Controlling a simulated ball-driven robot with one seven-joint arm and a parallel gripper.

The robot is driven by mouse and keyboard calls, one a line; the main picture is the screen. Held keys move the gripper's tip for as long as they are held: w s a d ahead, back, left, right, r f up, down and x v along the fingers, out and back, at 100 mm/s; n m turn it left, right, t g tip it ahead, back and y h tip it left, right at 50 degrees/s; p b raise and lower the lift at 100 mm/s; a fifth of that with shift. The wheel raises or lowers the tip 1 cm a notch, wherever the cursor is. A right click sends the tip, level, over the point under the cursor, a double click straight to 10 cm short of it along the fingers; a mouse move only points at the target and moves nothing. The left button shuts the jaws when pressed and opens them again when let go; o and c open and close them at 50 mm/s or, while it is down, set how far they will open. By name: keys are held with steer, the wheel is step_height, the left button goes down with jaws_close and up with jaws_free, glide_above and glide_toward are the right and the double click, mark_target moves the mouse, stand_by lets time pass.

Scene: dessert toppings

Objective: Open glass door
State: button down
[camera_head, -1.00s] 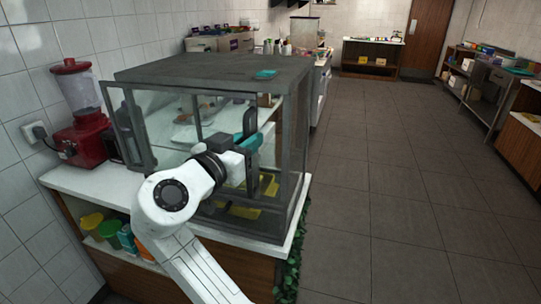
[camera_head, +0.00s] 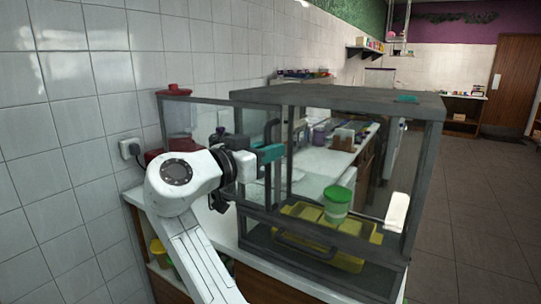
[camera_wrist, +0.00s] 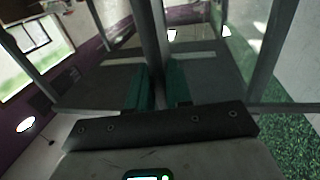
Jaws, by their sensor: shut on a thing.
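The glass case (camera_head: 340,97) has a dark grey frame and stands on a white counter. A framed glass door panel (camera_head: 220,103) reaches out to the left of the case, past its left edge. The front right of the case shows a wide opening with a yellow tray (camera_head: 375,238) and a green-lidded tub (camera_head: 338,203) inside. My gripper (camera_head: 271,152) is at the case's left front, by the panel's upright frame. In the wrist view its teal fingers (camera_wrist: 158,88) are shut on a grey upright bar (camera_wrist: 148,35) of the door. The exact grip contact is partly hidden.
A red blender (camera_head: 176,120) stands behind the panel by the tiled wall (camera_head: 65,150). A wall socket (camera_head: 130,149) is at the left. A dark curved handle (camera_head: 305,246) is low at the case's front. Floor (camera_head: 480,205) is clear at the right.

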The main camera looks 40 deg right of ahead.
steer(key=shift+w, duration=0.1)
steer(key=c, duration=1.2)
jaws_free()
steer(key=shift+c, duration=0.2)
steer(key=shift+a, duration=0.15)
steer(key=s+a+b, duration=0.1)
steer(key=a, duration=0.9)
steer(key=shift+s+a, duration=0.25)
steer(key=shift+s, duration=0.1)
